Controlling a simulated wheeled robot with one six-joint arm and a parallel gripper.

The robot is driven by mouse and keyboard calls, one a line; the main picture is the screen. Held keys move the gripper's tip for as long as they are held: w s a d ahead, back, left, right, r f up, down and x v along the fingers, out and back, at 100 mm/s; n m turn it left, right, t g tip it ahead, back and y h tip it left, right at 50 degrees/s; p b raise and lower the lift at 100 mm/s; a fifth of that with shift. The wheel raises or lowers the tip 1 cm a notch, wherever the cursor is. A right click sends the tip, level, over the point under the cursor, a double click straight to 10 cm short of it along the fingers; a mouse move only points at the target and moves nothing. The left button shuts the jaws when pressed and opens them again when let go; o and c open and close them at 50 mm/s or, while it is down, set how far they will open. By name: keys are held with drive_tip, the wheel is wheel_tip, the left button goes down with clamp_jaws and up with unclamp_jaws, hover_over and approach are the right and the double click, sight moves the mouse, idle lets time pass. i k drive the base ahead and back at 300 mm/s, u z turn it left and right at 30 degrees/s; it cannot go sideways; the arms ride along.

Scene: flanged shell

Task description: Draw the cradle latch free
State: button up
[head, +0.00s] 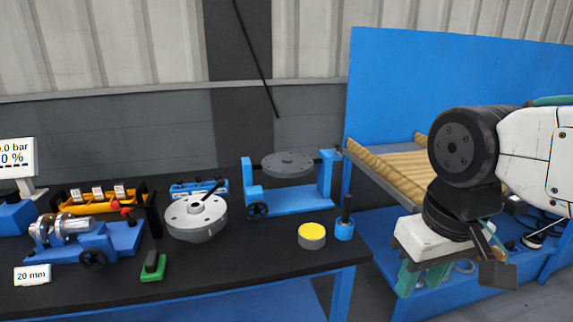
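The blue cradle (290,201) stands on the dark bench right of the middle in the head view. A grey round disc (287,164) sits between its two uprights. A small dark piece (328,155) shows at the top of the right upright and may be the latch; it is too small to tell how it sits. A black round knob (257,211) is at the cradle's lower left. My gripper (440,278) hangs at the right, beyond the bench's right edge and well apart from the cradle. Its fingertips are unclear, and I see nothing held.
A grey flanged shell (196,216) with a dark handle stands left of the cradle. A yellow-topped cylinder (312,236) and a blue holder with a black handle (345,226) stand near the bench's right end. A tan ribbed tray (395,165) lies behind my arm.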

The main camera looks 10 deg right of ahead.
sight(338, 145)
drive_tip(key=k, duration=0.55)
drive_tip(key=z, duration=0.7)
drive_tip(key=i, duration=1.95)
drive_tip(key=u, duration=0.7)
